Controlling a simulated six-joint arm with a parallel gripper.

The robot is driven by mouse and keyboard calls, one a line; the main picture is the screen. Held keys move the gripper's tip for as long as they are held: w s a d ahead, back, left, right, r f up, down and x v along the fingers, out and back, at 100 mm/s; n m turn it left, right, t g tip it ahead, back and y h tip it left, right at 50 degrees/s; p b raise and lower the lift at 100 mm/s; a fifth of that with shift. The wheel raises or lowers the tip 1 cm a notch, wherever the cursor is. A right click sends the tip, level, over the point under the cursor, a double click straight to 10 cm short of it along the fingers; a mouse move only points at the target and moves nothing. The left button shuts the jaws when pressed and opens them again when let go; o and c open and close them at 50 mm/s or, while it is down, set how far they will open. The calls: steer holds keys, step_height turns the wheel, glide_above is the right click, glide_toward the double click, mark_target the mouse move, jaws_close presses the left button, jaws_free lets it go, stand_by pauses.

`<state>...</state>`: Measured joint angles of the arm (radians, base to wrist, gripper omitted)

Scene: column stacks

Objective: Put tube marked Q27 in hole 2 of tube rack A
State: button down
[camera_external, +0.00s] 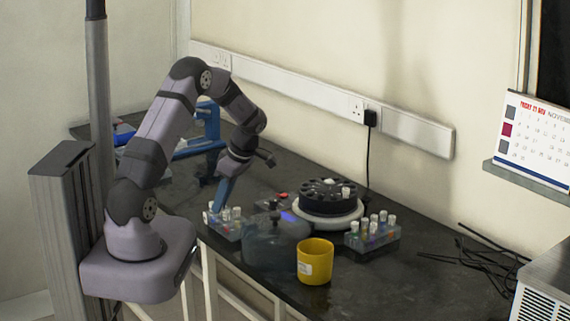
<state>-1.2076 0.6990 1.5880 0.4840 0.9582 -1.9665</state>
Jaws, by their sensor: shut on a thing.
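My gripper (218,207) points down with its blue fingers over the left tube rack (232,234). It is shut on what looks like a tube, mostly hidden by the fingers; I cannot tell whether the tube is clear of the rack. Several white-capped tubes (236,213) stand in this left rack. A second tube rack (353,243) on the right holds several tubes (382,216) with white caps and coloured contents. The tube marks, rack letters and hole numbers are too small to read, so I cannot tell which tube is Q27 or which rack is A.
A round black rotor device (328,208) with a white-capped tube stands behind the racks. Loose black cables (475,258) lie at right. The front right bench (400,285) is clear.

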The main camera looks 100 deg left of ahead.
stand_by(0.3)
steer(key=c, duration=1.4)
jaws_free()
steer(key=shift+o, duration=0.2)
steer(key=shift+r+p, duration=1.75)
steer(key=shift+r, duration=1.25)
